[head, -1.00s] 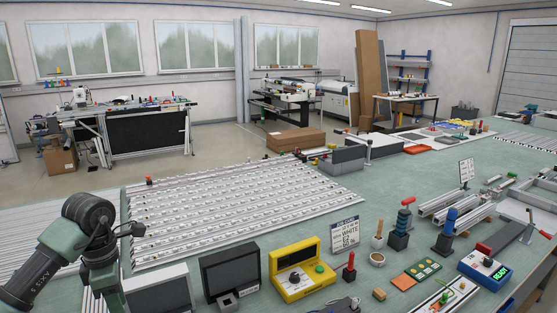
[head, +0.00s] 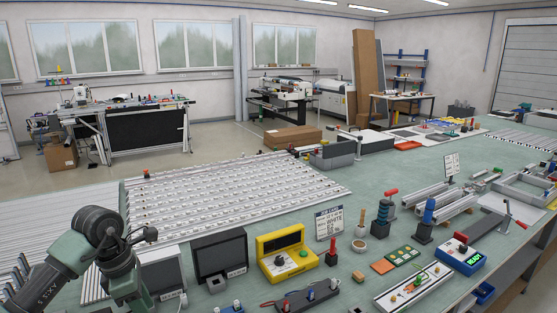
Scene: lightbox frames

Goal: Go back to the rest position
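My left arm (head: 100,235) comes in at the lower left of the head view, bent at a dark joint. Its lower link runs down past the bottom edge, so the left gripper is out of view. My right arm and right gripper do not show. The arm stands in front of a large white slatted panel (head: 230,203) lying on the green worktop (head: 385,180).
Close to the arm are a dark-screened box (head: 220,255) and a yellow tester (head: 287,256). A job card (head: 329,222), a blue READY device (head: 461,256) and a terminal strip (head: 308,298) stand farther right. Bare worktop lies beyond the card.

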